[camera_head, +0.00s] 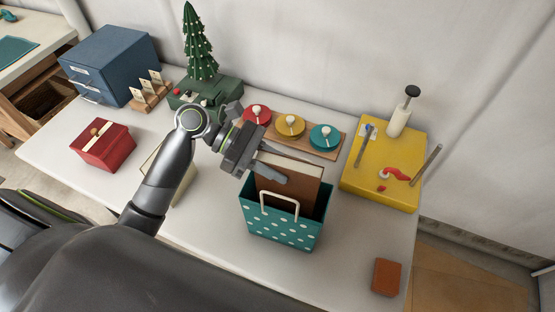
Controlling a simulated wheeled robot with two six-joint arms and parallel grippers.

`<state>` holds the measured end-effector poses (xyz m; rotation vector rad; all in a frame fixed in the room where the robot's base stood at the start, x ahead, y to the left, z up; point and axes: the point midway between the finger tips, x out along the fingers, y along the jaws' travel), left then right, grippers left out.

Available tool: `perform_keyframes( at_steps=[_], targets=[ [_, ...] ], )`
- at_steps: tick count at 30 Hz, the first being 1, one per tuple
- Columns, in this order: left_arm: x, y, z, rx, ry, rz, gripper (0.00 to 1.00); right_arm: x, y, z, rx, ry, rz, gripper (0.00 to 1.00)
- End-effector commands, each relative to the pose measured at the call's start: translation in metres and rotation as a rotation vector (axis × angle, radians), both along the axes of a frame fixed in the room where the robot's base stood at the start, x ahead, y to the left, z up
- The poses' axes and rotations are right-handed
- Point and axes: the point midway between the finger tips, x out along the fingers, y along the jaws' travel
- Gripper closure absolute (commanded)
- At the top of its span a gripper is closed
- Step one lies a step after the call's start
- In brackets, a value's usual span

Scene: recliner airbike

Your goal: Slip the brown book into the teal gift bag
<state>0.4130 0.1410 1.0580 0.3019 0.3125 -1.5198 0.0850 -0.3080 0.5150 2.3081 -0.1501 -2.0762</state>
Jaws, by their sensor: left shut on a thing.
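The teal gift bag (283,233) with white dots and a white handle stands upright near the front middle of the white table. The brown book (290,187) stands upright at the bag's mouth, its lower part hidden behind the bag's front wall. Its top sticks out well above the rim. My left gripper (270,172) is shut on the book near its upper left edge, above the bag. How deep the book sits inside the bag cannot be told. My right gripper is not in view.
A red box (103,146), a blue drawer cabinet (110,64) and a small green tree (200,48) stand to the left and back. Behind the bag is a wooden rack with coloured discs (290,126). A yellow board (384,171) and a small brown block (387,276) lie right.

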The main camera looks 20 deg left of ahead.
Motion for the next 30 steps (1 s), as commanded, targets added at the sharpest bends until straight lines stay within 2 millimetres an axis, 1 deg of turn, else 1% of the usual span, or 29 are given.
perform_keyframes(
  at_steps=[1,30],
  targets=[
    [0.000,0.000,-0.005,-0.002,0.000,0.000,1.00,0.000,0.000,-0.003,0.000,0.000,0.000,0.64],
    [0.000,0.000,-0.083,-0.001,0.001,0.000,1.00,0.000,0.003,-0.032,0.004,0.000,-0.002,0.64]
  ],
)
